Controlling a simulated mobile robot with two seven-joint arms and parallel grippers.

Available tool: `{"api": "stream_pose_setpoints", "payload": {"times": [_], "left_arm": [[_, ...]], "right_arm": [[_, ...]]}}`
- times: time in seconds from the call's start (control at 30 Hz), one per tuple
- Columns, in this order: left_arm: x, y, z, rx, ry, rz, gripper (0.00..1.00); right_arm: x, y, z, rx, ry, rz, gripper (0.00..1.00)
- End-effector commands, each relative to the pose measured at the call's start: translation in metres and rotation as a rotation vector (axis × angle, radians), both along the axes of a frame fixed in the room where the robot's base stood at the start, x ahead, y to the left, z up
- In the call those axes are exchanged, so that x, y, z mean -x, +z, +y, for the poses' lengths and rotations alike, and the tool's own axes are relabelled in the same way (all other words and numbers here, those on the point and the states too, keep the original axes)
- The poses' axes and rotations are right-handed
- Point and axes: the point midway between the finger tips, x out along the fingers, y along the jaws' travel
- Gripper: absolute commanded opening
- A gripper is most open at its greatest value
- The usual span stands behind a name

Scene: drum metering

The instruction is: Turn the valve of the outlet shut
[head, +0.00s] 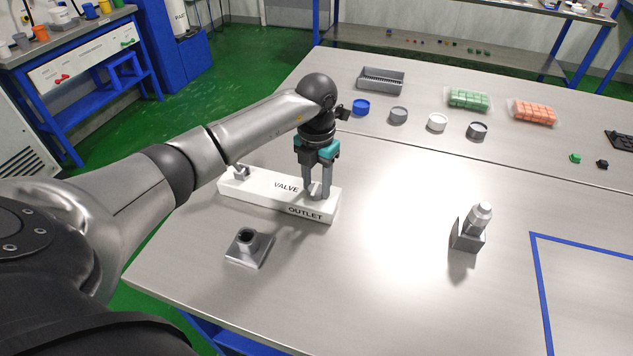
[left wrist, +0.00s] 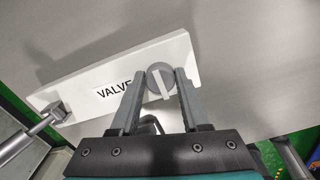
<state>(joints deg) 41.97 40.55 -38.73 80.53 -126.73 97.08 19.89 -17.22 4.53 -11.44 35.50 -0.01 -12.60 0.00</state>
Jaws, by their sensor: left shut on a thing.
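The white valve block (head: 262,191) lies on the steel table, with "VALVE" on its top and "OUTLET" on its near side. My left gripper (head: 317,190) points down at the block's right end. In the left wrist view its two fingers are on either side of the outlet valve's round grey knob (left wrist: 160,80), which has a pale raised bar across it. The gripper is shut on this knob; the fingers partly hide it in the head view. The block (left wrist: 85,84) also shows in the left wrist view. My right gripper is not in view.
A grey fitting (head: 241,172) stands at the block's left end. A grey socketed base (head: 248,247) sits in front, and a grey stand holding a silver piece (head: 480,216) sits right. Several round lids or cups, including a blue one (head: 361,107), stand behind. The table's centre is clear.

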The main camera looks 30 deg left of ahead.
Motion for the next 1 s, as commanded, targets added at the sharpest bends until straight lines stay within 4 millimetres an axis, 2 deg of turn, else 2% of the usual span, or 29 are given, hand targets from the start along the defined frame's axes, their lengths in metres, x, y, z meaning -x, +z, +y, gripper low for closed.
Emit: {"api": "stream_pose_setpoints", "payload": {"times": [0.03,0.27,0.67,1.0], "left_arm": [[0.0000,0.0002,0.0001,0.000,0.000,0.000,0.24],[0.0000,0.0003,0.0001,0.000,0.000,0.000,0.00],[-0.0001,0.0005,0.0007,-0.002,-0.045,0.000,0.00],[-0.0001,0.0006,0.0006,-0.003,-0.279,0.000,0.00]], "right_arm": [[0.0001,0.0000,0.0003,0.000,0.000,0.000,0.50],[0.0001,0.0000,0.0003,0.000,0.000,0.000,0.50],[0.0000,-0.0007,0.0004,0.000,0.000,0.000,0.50],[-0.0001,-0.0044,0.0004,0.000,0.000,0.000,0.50]]}}
